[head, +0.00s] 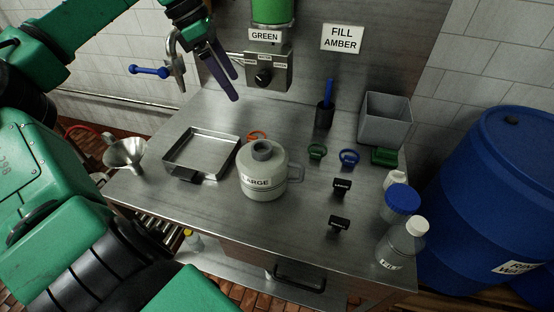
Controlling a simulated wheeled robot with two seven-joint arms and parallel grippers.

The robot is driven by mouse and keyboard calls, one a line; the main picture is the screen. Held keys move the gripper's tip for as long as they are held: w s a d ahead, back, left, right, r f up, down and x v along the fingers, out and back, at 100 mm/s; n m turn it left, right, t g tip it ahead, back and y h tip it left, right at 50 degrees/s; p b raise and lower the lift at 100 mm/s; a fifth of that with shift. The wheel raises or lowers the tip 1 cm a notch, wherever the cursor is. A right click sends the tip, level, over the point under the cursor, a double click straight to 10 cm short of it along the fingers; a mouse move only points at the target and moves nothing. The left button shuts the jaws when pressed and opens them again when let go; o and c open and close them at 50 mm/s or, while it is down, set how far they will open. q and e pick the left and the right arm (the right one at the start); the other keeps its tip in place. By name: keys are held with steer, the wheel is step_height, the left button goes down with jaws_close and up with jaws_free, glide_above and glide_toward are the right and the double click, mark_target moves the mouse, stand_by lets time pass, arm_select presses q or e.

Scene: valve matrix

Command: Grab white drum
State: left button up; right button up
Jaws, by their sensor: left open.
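A pale grey-white drum (263,176) labelled LARGE stands upright near the middle of the steel bench. It has a grey cap on top and a handle on its right side. My left gripper (234,86) comes in from the upper left and points down and to the right. Its two dark fingers are apart with nothing between them. It is above and behind the drum in the picture, near the dispenser, and does not touch the drum. My right gripper is not in view.
A metal tray (201,150) and funnel (125,152) are left of the drum. The green dispenser (268,72) hangs behind. Rings, black labelled clips, bottles (401,243) and a grey bin (385,121) stand right. A blue barrel (490,195) is beside the bench (300,218).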

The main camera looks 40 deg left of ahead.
arm_select(q)
step_height(320, 180, down, 4)
steer(key=b, duration=0.3)
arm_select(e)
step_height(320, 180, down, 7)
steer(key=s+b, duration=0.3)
arm_select(q)
steer(key=p, duration=0.1)
glide_toward(260, 145)
steer(key=s+d+r, duration=0.1)
steer(key=s+d, duration=0.1)
steer(key=p+x, duration=0.1)
steer(key=x, duration=0.2)
steer(key=p+x, duration=0.1)
steer(key=x, duration=0.2)
steer(key=p+x, duration=0.1)
steer(key=x, duration=0.2)
steer(key=shift+w+a+p, duration=0.25)
steer(key=shift+p, duration=0.1)
steer(key=shift+w+f, duration=0.1)
jaws_close()
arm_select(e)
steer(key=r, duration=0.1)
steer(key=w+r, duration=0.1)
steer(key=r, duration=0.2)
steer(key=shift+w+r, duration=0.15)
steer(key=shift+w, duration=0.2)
